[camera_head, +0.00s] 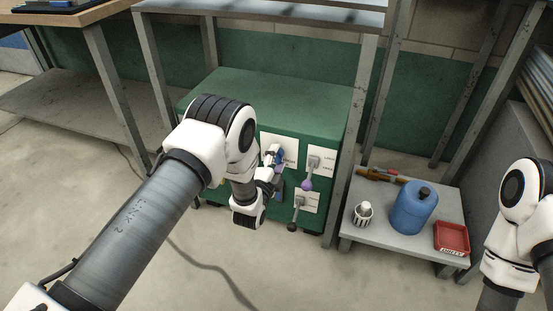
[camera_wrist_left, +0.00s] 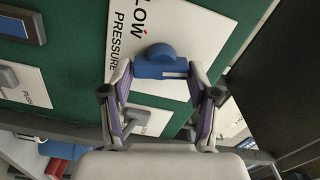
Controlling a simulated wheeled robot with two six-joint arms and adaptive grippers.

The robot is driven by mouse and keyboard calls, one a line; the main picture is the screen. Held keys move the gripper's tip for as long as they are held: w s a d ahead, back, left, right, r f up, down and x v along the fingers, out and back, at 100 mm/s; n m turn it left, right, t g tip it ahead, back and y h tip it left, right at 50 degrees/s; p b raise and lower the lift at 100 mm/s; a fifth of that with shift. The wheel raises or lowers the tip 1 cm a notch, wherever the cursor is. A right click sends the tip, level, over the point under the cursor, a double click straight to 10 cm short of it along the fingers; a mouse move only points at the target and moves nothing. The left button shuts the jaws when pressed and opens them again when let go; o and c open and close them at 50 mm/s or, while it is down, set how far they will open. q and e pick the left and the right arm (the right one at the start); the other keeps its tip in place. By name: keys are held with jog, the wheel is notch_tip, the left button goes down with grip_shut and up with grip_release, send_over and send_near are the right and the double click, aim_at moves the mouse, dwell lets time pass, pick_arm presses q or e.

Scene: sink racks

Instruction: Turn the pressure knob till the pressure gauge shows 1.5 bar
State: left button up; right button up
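The blue pressure knob (camera_wrist_left: 160,68) sits on a white panel (camera_wrist_left: 190,30) marked LOW and PRESSURE on the green cabinet (camera_head: 235,88). My left gripper (camera_wrist_left: 162,72) faces it, with a purple-padded finger at each side. Both fingertips appear to touch the knob's sides. In the head view the left gripper (camera_head: 274,165) is at the cabinet front, and my arm covers part of the panel there. No readable gauge dial shows. My right arm is at the right edge; its gripper is out of view.
Right of the knob are a lever with a purple ball (camera_head: 306,184) and a lower dark-ended lever (camera_head: 292,227). A low table (camera_head: 390,244) at right holds a blue canister (camera_head: 412,207), a red tray (camera_head: 452,237) and a white ribbed cup (camera_head: 363,213).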

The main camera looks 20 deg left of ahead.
pick_arm(q)
jog(key=shift+o, duration=0.7)
jog(key=s, duration=1.2)
jog(key=shift+a, duration=0.2)
